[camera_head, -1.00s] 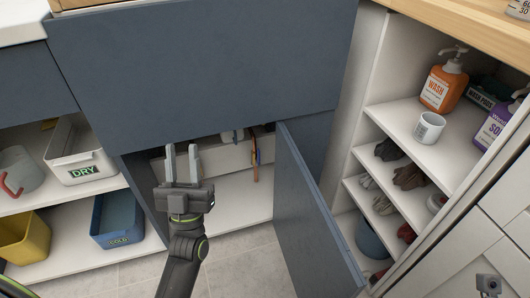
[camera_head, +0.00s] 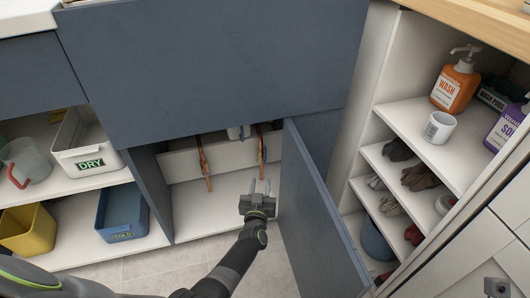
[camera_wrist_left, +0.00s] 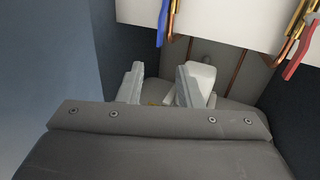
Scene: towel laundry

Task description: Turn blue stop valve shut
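The blue valve handle (camera_wrist_left: 162,22) hangs by a copper pipe at the top of the left wrist view. In the head view the blue handle (camera_head: 262,150) is small, on the right of the back panel inside the open cabinet. My left gripper (camera_head: 260,187) is inside the cabinet opening, below the blue handle and apart from it. Its two fingers, also in the left wrist view (camera_wrist_left: 158,80), are spread with nothing between them. A red handle (camera_wrist_left: 298,52) hangs by another copper pipe on the right of the wrist view.
The open dark door (camera_head: 318,215) stands close right of my left gripper. The dark front panel (camera_head: 215,75) overhangs the opening. A white part (camera_wrist_left: 202,76) shows behind one finger. Bins (camera_head: 122,214) stand on shelves to the left; bottles and gloves fill shelves to the right.

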